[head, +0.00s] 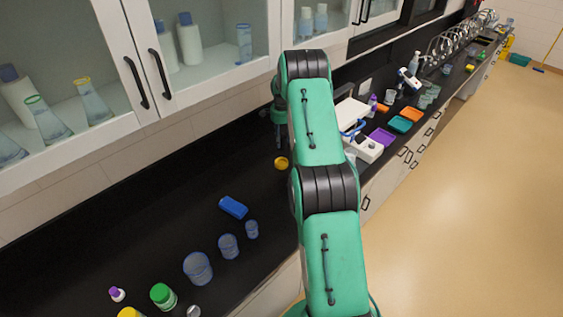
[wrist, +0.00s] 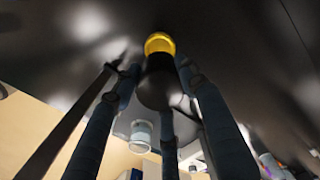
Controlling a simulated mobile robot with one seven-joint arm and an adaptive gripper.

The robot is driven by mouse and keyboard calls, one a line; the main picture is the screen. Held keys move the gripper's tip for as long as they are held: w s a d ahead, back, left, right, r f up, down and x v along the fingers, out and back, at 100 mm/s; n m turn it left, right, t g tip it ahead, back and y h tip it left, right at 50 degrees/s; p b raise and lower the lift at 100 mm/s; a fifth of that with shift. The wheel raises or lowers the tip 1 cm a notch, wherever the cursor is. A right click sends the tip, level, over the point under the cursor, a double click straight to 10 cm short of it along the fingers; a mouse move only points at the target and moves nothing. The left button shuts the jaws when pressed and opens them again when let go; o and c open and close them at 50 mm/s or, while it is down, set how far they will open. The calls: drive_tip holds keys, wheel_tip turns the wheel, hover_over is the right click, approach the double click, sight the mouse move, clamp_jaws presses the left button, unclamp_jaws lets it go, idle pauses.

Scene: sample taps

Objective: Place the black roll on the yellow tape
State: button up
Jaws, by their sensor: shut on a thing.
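The yellow tape (head: 281,162) lies on the black counter just left of my arm in the head view. It also shows in the wrist view (wrist: 160,43), at the top centre. My gripper (wrist: 157,74) is shut on the black roll (wrist: 157,88), with fingers on both sides of it. The roll lines up with the yellow tape and overlaps its near part in the wrist view. I cannot tell whether the two touch. In the head view the roll and fingertips are hidden behind my arm.
A green-capped bottle (head: 163,297) is nearer. Wall cabinets (head: 180,50) hang above. Trays and a white device (head: 364,147) are beyond my arm. Counter left of the tape is clear.

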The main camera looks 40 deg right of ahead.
wheel_tip(320, 180, down, 6)
drive_tip(key=p, duration=0.1)
idle(0.4)
drive_tip(key=shift+f, duration=0.15)
drive_tip(key=shift+f+p, duration=0.35)
drive_tip(key=shift+f, duration=1.5)
drive_tip(key=shift+f+b, duration=0.25)
drive_tip(key=shift+b, duration=0.05)
drive_tip(key=o, duration=1.2)
drive_tip(key=shift+r, duration=0.2)
